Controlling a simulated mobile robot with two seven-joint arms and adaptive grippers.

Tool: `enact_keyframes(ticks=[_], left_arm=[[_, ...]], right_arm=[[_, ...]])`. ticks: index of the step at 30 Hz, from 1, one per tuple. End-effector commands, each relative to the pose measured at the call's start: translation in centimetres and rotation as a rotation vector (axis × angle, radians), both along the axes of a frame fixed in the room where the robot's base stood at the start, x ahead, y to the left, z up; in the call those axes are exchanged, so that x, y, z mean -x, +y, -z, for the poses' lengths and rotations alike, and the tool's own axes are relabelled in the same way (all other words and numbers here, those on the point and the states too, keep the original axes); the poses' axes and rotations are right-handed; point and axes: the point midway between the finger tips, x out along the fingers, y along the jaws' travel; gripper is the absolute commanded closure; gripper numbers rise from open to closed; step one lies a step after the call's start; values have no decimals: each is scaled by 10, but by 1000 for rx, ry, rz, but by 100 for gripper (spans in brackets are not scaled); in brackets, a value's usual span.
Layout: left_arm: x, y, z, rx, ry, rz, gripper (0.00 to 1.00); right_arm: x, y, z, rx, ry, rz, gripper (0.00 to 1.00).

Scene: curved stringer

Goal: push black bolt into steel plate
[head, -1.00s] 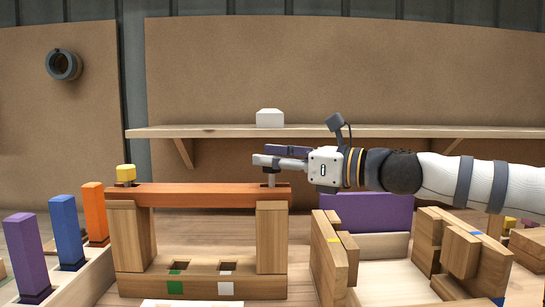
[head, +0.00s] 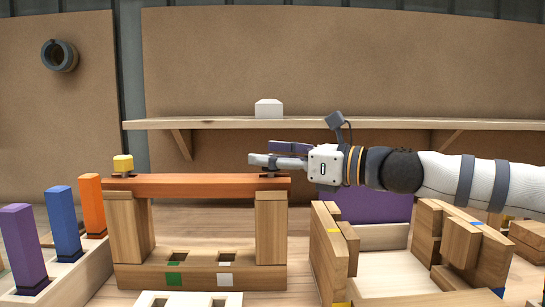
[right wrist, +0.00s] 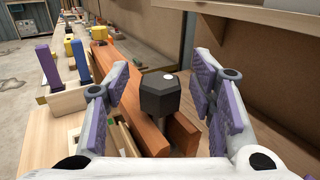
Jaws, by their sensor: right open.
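The black bolt (right wrist: 164,97) shows in the right wrist view as a dark hexagonal head with a white dot, standing between my right gripper's fingers. Part of a grey shank shows below the head. My right gripper (right wrist: 165,92) is open, with one purple-padded finger on each side of the head. In the head view, my right gripper (head: 262,161) is low over the right end of the orange beam and hides the bolt's head. A small dark piece (head: 270,175) shows under the fingertips; I cannot tell whether it is the steel plate. My left gripper is not in view.
The orange beam (head: 200,185) rests on two wooden posts. Coloured pegs (head: 62,222) stand at left, a wooden fixture (head: 335,250) at right. A shelf (head: 210,123) with a white block (head: 268,108) runs behind.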

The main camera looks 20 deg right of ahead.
Motion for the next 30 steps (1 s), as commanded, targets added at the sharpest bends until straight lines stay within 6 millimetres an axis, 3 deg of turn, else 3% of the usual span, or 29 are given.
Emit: enact_keyframes(ticks=[5,12,18,30], left_arm=[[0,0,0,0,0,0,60],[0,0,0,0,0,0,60],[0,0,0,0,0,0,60],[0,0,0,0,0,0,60]], right_arm=[[12,-12,-1,0,-1,3,50],[59,-56,-3,-3,-7,3,50],[80,-77,-1,-3,-6,0,50],[87,-83,1,-1,1,-1,50]])
